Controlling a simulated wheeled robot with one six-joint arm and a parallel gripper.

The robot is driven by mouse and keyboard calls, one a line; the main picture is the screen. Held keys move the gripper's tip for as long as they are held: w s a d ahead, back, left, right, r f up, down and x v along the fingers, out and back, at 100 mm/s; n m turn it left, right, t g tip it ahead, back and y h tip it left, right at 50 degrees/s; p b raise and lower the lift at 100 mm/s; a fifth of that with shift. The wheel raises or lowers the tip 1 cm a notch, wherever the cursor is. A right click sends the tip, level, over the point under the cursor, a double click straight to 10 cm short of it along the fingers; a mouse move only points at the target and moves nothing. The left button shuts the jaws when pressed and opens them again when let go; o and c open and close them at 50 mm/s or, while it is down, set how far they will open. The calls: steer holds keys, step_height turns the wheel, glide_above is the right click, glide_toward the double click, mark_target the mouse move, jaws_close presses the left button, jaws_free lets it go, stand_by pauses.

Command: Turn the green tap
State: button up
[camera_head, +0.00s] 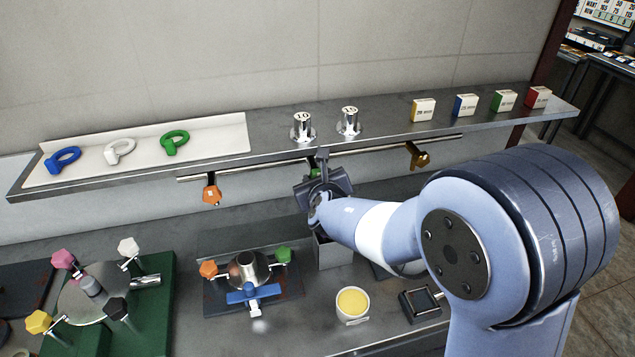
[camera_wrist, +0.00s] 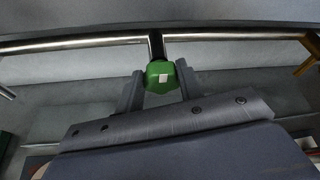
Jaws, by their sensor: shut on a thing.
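The green tap (camera_wrist: 159,76) hangs from a steel pipe under the shelf and has a pale square mark on its face. In the wrist view the two fingers of my gripper (camera_wrist: 159,88) stand on either side of its knob, and my gripper is shut on it. In the head view my gripper (camera_head: 320,178) reaches up to the pipe (camera_head: 375,150), and it hides the green tap there.
An orange tap (camera_head: 211,193) and a brown-gold tap (camera_head: 418,156) hang on the same pipe, left and right. The shelf (camera_head: 270,136) above carries rings, weights and small boxes. Below stand a fixture with a green knob (camera_head: 283,254) and a yellow-filled cup (camera_head: 352,304).

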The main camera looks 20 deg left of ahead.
steer(key=o, duration=1)
steer(key=shift+s, duration=0.1)
steer(key=v, duration=1)
steer(key=shift+s+d+r, duration=0.15)
steer(key=shift+s+r, duration=0.05)
steer(key=shift+s, duration=0.05)
steer(key=x, duration=1.1)
steer(key=shift+s+p, duration=0.1)
steer(key=shift+p, duration=0.2)
